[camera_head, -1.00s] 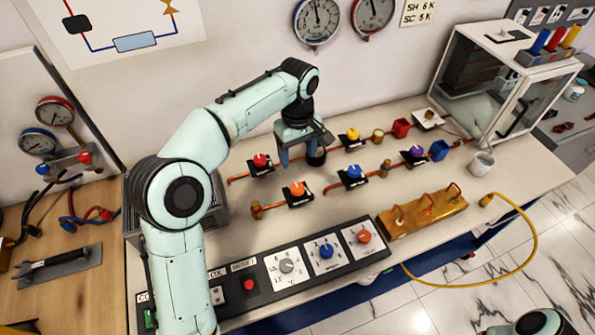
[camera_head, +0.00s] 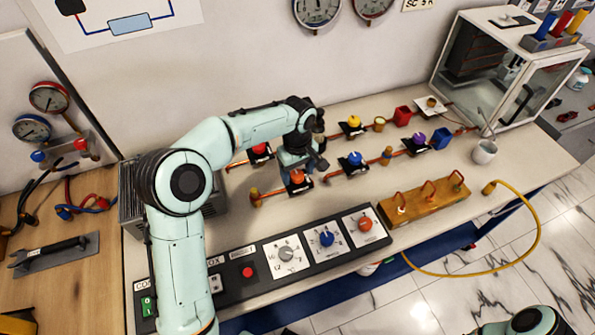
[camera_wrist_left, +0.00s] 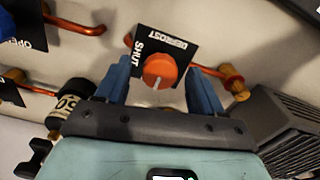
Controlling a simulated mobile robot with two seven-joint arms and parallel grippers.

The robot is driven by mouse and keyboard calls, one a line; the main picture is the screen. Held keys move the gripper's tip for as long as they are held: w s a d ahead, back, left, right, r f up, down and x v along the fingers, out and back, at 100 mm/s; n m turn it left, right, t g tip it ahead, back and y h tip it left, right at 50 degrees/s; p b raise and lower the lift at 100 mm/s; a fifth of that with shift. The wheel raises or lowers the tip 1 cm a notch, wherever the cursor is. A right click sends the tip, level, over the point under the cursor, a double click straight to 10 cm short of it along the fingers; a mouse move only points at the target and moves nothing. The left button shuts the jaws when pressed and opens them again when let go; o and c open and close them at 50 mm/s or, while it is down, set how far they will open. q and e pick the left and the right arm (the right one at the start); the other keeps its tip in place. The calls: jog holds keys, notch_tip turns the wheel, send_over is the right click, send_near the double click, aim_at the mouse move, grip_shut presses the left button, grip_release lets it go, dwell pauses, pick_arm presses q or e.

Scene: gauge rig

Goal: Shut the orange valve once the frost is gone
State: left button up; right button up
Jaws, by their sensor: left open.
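The orange valve (camera_head: 297,176) is a round knob on a black plate on the bench. In the left wrist view the orange knob (camera_wrist_left: 160,68) shows a pale pointer line toward my gripper, with SHUT and DEFROST lettered on its plate. My left gripper (camera_head: 297,168) is right above this valve; in the wrist view its two blue fingers (camera_wrist_left: 160,76) are open, one on each side of the knob, with gaps. The glass cabinet (camera_head: 492,75) holds a dark finned block (camera_head: 472,50); I cannot tell whether frost is on it. My right gripper is out of view.
Red (camera_head: 259,150), yellow (camera_head: 353,122), blue (camera_head: 355,158) and purple (camera_head: 416,137) valves stand close by on copper pipes. A control panel (camera_head: 262,265) lies in front, a brass-coloured block (camera_head: 425,205) to the right. A grey finned unit (camera_head: 132,205) stands left.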

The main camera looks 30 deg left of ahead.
pick_arm(q)
jog(key=c, duration=1.1)
jog(key=shift+o, duration=0.2)
jog(key=shift+m, duration=0.3)
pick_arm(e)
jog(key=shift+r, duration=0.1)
pick_arm(q)
jog(key=m+p, duration=0.1)
jog(key=m, duration=0.3)
jog(key=m+p, duration=0.1)
jog(key=m, duration=0.3)
jog(key=shift+m, duration=0.4)
jog(key=m+p, duration=0.1)
jog(key=m, duration=0.3)
jog(key=shift+m, duration=0.3)
jog(key=shift+a+m+p, duration=0.1)
jog(key=shift+m+p, duration=0.45)
jog(key=shift+m, duration=1.35)
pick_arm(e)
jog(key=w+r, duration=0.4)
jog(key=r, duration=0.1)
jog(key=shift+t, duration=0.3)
pick_arm(q)
jog(key=shift+m, duration=0.3)
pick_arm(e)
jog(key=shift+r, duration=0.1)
